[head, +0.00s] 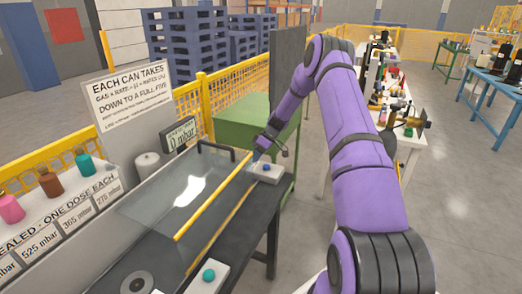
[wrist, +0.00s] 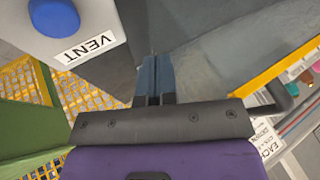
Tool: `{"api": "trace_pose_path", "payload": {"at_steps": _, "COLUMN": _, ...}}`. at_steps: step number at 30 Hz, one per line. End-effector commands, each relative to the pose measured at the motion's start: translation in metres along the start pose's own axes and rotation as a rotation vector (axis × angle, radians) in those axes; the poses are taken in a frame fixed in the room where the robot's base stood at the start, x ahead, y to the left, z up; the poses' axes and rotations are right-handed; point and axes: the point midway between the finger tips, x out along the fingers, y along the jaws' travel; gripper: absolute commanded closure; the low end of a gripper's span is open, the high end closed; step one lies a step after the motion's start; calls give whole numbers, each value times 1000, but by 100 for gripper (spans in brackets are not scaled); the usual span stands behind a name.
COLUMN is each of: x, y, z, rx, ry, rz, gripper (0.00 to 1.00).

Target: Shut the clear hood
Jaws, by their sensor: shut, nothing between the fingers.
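The clear hood (head: 150,207) lies over the dark bench in the head view, a see-through panel with a yellow bar (head: 212,198) along its edge. A second yellow line runs below that bar, so the hood's edge looks raised, though I cannot tell how far. A black handle (head: 217,150) shows at its far end. The yellow bar (wrist: 285,62) also shows at the right of the wrist view. My gripper (head: 258,154) is at the hood's far right corner, beside the vent box. In the wrist view its fingers (wrist: 153,75) are together and empty.
The vent box (head: 264,174) with a blue button (wrist: 55,15) stands close to my gripper. A box with a green button (head: 209,275) is at the near end. A green cabinet (head: 240,130) stands behind. Several small bottles (head: 50,184) line the left shelf.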

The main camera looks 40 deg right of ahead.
Motion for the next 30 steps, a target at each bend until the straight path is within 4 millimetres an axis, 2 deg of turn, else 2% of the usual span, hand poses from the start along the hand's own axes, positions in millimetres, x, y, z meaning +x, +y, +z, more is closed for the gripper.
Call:
{"api": "trace_pose_path", "payload": {"at_steps": 6, "x": 8, "y": -17, "z": 0, "rx": -1, "ry": 0, "rz": 2, "gripper": 100}}
{"api": "trace_pose_path", "payload": {"at_steps": 23, "x": 12, "y": -24, "z": 0, "rx": 0, "ry": 0, "rz": 0, "gripper": 100}}
{"api": "trace_pose_path", "payload": {"at_steps": 26, "x": 18, "y": -34, "z": 1, "rx": 0, "ry": -1, "rz": -1, "gripper": 100}}
{"api": "trace_pose_path", "payload": {"at_steps": 30, "x": 31, "y": -60, "z": 1, "rx": 0, "ry": -1, "rz": -3, "gripper": 100}}
